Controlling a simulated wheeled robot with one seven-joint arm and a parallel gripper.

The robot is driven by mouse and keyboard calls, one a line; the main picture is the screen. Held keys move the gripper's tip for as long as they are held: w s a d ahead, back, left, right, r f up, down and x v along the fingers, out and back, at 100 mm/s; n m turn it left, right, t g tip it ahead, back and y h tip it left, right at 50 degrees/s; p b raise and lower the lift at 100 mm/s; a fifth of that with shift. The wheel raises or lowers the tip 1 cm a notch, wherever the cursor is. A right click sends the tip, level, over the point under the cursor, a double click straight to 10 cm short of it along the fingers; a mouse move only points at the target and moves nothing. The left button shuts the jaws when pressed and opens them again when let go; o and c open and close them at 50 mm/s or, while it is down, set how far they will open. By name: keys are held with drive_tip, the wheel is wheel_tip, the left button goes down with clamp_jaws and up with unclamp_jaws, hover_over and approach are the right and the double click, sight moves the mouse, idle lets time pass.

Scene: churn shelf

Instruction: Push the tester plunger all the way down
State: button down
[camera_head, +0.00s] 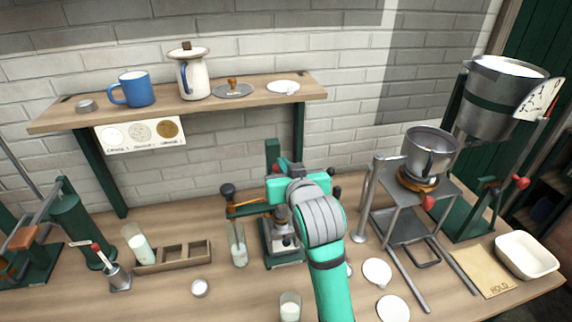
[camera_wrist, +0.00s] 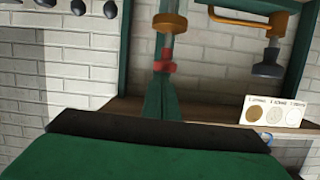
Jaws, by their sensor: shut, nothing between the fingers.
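The green tester stand (camera_head: 285,255) is on the bench in the middle of the head view, partly hidden by my arm. A black knob (camera_head: 227,190) stands at its left above a brass-coloured arm (camera_head: 250,208). In the wrist view a black knob (camera_wrist: 270,62) hangs from an orange-brass arm, beside a green post with a brass collar and red part. I cannot tell for certain which part is the plunger. My gripper (camera_head: 287,180) is over the stand's upper part, shut and empty. Its fingertips and any contact are hidden in the head view.
A glass tube (camera_head: 238,245) stands just left of the stand, with a wooden rack (camera_head: 180,258) further left. A metal frame with a pot (camera_head: 430,155) is close on the right. A shelf (camera_head: 190,106) runs along the wall behind. White discs lie on the front right bench.

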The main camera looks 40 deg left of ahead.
drive_tip(key=s+d+r, duration=0.5)
drive_tip(key=d+r, duration=0.1)
drive_tip(key=d, duration=0.2)
drive_tip(key=shift+s+r, duration=0.15)
drive_tip(key=shift+r, duration=0.2)
